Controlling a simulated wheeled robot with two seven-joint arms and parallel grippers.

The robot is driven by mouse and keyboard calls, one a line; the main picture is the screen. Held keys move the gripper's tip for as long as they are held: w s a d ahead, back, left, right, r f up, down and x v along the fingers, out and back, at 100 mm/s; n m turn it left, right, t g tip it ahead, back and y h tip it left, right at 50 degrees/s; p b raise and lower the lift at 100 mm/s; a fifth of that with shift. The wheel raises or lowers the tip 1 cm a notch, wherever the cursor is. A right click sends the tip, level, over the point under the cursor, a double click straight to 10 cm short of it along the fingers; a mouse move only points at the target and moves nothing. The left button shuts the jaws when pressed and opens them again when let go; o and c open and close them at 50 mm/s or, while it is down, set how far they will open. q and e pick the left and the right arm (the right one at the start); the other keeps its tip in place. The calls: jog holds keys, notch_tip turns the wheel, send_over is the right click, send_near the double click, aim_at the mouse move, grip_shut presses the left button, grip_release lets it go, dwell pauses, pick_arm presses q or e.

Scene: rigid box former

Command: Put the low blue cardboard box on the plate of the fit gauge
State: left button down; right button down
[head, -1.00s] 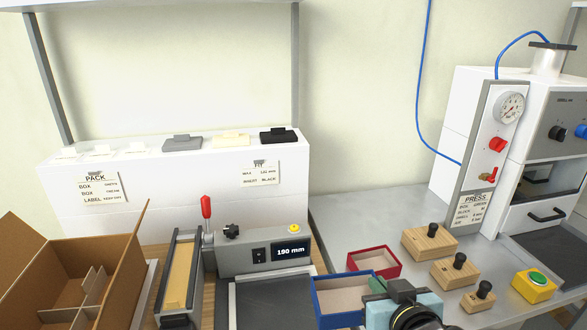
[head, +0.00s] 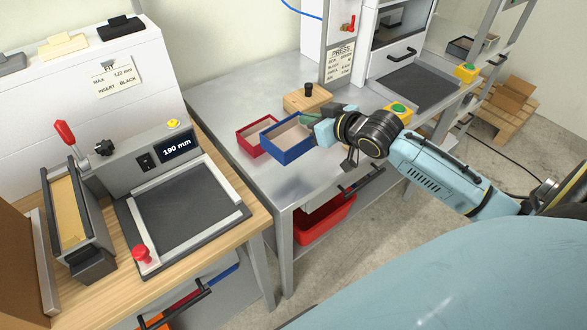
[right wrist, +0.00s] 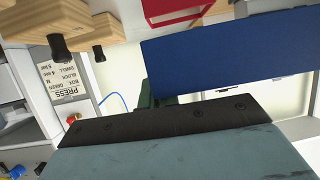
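The low blue cardboard box (head: 290,152) is open-topped with a light inside and is over the grey metal bench. I cannot tell whether it is lifted clear. My right gripper (head: 311,119) is at its right side, with green fingers closed on the box wall. In the right wrist view the blue wall (right wrist: 225,55) fills much of the upper right. The fit gauge (head: 135,160) stands on the wooden table at the left, its display reading 190 mm. Its dark plate (head: 180,206) is bare, with light rails beside it. My left gripper is out of view.
A red box (head: 254,140) stands just behind and left of the blue one. A wooden block with a black knob (head: 308,98) is behind them. The gauge has a red knob (head: 141,252) at its front corner. A gap separates table and bench. A red bin (head: 325,220) is below.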

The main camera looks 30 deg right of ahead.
jog(key=shift+w+d+r, duration=0.1)
jog(key=shift+d, duration=0.2)
notch_tip(320, 180, down, 5)
jog(key=shift+f+b, duration=0.1)
jog(key=shift+b, duration=0.4)
notch_tip(320, 180, down, 3)
jog(key=shift+f, duration=0.7)
